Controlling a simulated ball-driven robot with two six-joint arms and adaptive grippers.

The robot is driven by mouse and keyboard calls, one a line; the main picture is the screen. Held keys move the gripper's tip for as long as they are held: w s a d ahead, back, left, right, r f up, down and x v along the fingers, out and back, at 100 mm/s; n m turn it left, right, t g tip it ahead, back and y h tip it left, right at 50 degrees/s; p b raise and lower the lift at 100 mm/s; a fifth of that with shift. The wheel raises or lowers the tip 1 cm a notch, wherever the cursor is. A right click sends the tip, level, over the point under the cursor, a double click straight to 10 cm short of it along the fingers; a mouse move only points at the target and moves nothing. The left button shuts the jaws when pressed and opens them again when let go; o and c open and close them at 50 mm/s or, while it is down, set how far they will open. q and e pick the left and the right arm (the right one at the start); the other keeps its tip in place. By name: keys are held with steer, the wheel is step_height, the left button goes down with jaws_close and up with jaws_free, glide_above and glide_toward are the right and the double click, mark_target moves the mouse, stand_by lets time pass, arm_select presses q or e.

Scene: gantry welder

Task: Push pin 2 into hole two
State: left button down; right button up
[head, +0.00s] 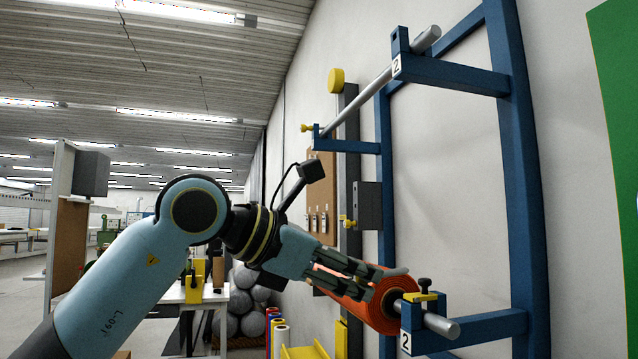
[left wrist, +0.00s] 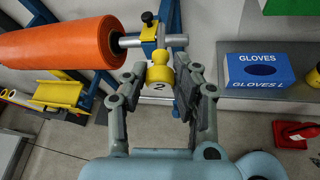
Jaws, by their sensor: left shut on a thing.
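My left gripper (head: 372,283) reaches in front of the orange roll at the lower bracket. In the left wrist view its fingers (left wrist: 163,78) are on either side of a yellow pin head (left wrist: 160,72), which it holds. A white label "2" (left wrist: 158,86) shows just below this head. The head view does not show the pin clearly; the fingers and roll cover that area. The lower blue bracket (head: 480,327) carries a white label "2" (head: 405,342) and a yellow clamp with a black knob (head: 425,290). I cannot make out the hole. My right gripper is in neither view.
The orange roll (head: 375,305) sits on a grey bar (head: 440,325). An upper bracket (head: 450,75), also marked 2, carries another bar (head: 370,90). A blue gloves box (left wrist: 262,68) stands on a grey shelf. A yellow cradle (head: 305,350) is low down.

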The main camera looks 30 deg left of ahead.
arm_select(q)
steer(key=a+r+m+t+p, duration=0.1)
steer(key=a+r+m+p, duration=0.1)
steer(key=r, duration=1.1)
steer(key=a+r+m+t+y+p, duration=0.1)
steer(key=r+m+p, duration=0.3)
steer(key=r, duration=0.9)
steer(key=a+r+m+t+p, duration=0.2)
steer(key=a+r+m+p, duration=0.2)
steer(key=r, duration=0.9)
steer(key=shift+s+y+p, duration=0.3)
steer(key=shift+s+p, duration=0.05)
steer(key=shift+p, duration=0.1)
